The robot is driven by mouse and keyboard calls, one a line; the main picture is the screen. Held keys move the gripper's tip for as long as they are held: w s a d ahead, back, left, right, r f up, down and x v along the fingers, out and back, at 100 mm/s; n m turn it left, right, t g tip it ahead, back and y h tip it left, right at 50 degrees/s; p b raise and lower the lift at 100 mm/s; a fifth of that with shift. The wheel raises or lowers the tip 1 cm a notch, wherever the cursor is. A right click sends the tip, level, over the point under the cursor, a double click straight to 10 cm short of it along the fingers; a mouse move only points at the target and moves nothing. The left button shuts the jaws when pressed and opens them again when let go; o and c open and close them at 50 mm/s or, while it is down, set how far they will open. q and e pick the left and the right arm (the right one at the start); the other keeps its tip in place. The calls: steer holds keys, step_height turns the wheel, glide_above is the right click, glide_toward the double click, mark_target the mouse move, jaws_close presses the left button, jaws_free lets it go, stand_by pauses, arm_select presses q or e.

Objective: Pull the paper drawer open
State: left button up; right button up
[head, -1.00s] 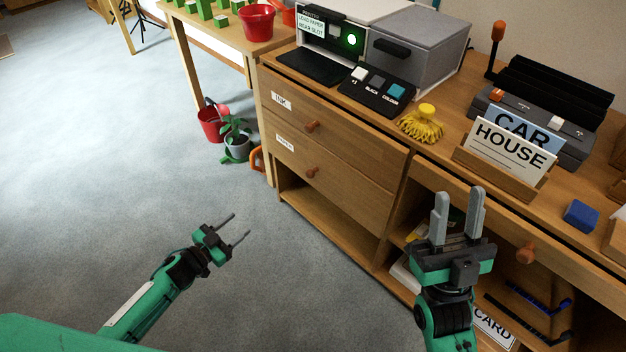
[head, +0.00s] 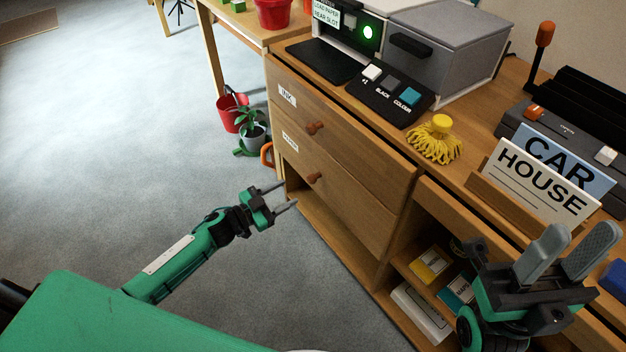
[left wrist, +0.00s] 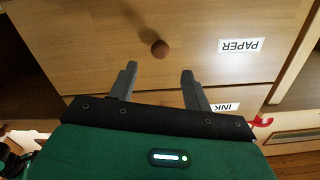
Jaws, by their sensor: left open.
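The paper drawer (head: 352,200) is the lower of two wooden drawers in the desk, and its front looks flush and closed. Its round brown knob (head: 313,178) also shows in the left wrist view (left wrist: 160,48), just beyond the fingertips and roughly between their lines. The PAPER label (left wrist: 241,45) reads upside down there. My left gripper (head: 288,196) is open and empty, in front of the drawer, apart from the knob. My right gripper (head: 578,238) is open and empty by the desk's right part, over the front of the shelf.
The ink drawer (head: 320,115) with its own knob (head: 315,128) is directly above. An open shelf space lies below the paper drawer. The carpet in front is clear.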

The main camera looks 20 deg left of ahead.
mark_target(308, 181)
arm_select(q)
steer(key=b+x, duration=0.2)
steer(key=x, duration=0.7)
steer(key=shift+w+d, duration=0.25)
steer(key=shift+w, duration=0.05)
jaws_close()
